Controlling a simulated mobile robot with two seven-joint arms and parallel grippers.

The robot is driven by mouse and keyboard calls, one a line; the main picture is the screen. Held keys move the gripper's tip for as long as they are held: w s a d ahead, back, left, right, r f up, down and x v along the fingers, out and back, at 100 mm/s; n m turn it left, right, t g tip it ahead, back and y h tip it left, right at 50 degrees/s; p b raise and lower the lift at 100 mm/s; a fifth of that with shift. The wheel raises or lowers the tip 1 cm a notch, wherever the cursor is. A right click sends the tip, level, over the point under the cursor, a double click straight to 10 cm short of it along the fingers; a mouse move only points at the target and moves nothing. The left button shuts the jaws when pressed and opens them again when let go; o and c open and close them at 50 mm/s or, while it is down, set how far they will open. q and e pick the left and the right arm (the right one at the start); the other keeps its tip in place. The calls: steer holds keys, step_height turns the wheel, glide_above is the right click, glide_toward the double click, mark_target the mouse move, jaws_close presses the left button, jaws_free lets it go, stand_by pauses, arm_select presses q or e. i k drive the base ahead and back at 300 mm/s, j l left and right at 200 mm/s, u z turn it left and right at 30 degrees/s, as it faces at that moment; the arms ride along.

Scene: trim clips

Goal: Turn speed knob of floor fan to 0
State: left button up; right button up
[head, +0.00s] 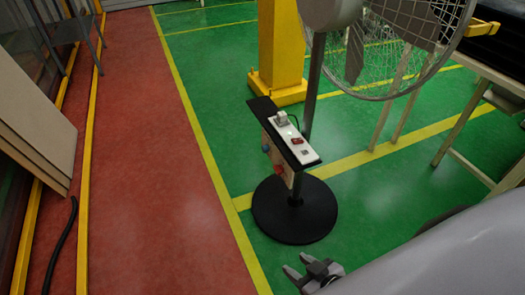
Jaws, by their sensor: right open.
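The floor fan stands on the green floor, with a wire cage (410,45) at the upper right, a grey pole (315,85) and a round black base (294,228). A box with a black top and a white panel (292,143) is mounted low on the pole. The panel carries a grey raised part (282,118) and a red switch (297,141). A small blue part (266,148) and a red part (279,169) show on its side. I cannot tell which is the speed knob, nor its setting. My right gripper (300,274) is open and empty, below the base in the picture, apart from the fan. My left gripper is out of view.
A yellow post (280,50) stands behind the fan. A table (490,75) is at the right. Leaning boards (30,130) and a black cable (60,245) are at the left. The red walkway (145,150) is mostly clear.

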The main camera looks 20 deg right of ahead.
mark_target(265, 149)
steer(key=z, duration=1.15)
steer(key=i+j+z, duration=0.15)
steer(key=z, duration=0.35)
steer(key=i+j+z, duration=0.1)
steer(key=j+z, duration=0.4)
steer(key=i+j+z, duration=0.1)
steer(key=j+z, duration=0.5)
steer(key=j, duration=0.7)
steer(key=j+z, duration=0.1)
steer(key=j, duration=0.7)
steer(key=k, duration=0.05)
